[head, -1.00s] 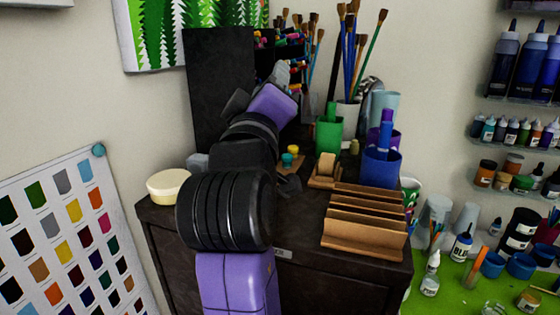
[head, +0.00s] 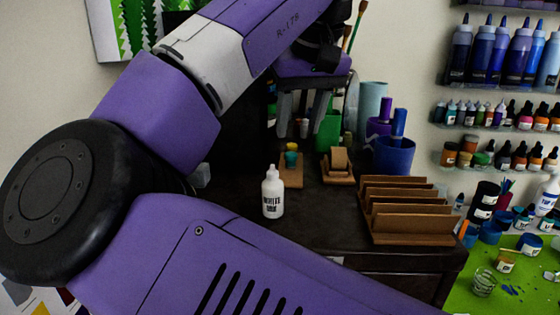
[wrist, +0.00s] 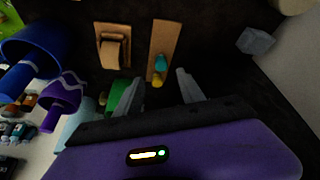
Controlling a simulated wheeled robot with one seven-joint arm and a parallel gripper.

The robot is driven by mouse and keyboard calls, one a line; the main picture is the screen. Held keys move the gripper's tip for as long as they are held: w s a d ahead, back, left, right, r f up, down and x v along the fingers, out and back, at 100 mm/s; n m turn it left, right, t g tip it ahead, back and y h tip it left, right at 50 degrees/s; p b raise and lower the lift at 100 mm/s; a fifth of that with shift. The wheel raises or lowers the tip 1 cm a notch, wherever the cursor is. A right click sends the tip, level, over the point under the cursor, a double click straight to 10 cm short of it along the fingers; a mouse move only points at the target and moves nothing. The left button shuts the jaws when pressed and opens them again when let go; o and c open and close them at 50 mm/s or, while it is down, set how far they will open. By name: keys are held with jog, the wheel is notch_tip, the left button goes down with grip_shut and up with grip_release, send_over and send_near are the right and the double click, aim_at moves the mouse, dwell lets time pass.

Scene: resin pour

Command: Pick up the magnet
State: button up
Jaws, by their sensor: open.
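My gripper (head: 300,125) is open and empty, pointing down above the board. Its fingers also show in the wrist view (wrist: 159,88), apart from the knobs.
A white bottle (head: 272,194) stands in front of the board. A wooden tape holder (head: 338,165), blue cup (head: 393,156) and wooden rack (head: 408,215) are to the right. A green cup (head: 328,133) stands behind. A grey block (wrist: 256,41) is nearby.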

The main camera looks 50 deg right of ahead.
aim_at(291, 153)
jog(key=shift+w+a+f, duration=0.1)
jog(key=shift+f, duration=0.2)
jog(key=shift+p+x, duration=1)
jog(key=shift+x, duration=2.55)
grip_shut()
